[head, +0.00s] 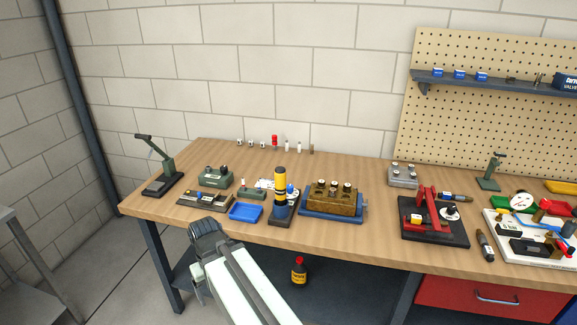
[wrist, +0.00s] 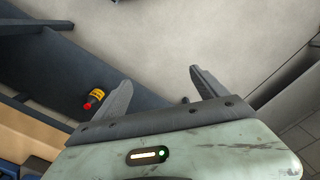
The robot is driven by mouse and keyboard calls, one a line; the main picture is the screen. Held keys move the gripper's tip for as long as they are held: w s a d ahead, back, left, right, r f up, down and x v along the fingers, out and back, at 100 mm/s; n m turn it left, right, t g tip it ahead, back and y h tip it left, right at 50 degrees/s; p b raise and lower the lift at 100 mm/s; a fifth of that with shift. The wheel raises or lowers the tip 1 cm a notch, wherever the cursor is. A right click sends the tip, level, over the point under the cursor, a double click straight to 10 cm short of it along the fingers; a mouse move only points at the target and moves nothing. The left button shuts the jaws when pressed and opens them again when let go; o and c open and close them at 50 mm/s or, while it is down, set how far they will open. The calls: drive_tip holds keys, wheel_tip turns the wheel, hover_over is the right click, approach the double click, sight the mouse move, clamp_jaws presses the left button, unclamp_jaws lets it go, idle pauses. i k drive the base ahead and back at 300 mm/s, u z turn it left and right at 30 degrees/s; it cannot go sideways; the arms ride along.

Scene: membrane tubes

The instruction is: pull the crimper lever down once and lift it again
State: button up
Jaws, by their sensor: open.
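A green upright press with a dark lever arm (head: 151,143) stands at the left end of the workbench, and it looks like the crimper. Its lever slants up to the left, raised above a dark base (head: 160,185). A red-framed device (head: 428,207) on a black plate stands on the right half; its function is unclear. My gripper (head: 205,228) is at the bench's front edge, right of and nearer than the green press, not touching it. In the wrist view my gripper (wrist: 162,78) is open and empty, with floor between its fingers. No lever shows in that view.
The workbench (head: 350,155) holds a blue tray (head: 246,212), a yellow-and-black cylinder (head: 281,190) and a brass block (head: 333,197) near its front edge. A red-capped bottle (head: 299,271) is below; it also shows in the wrist view (wrist: 94,98). A pegboard (head: 490,120) stands behind.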

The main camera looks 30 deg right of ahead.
sight(438, 233)
drive_tip(key=z, duration=2.2)
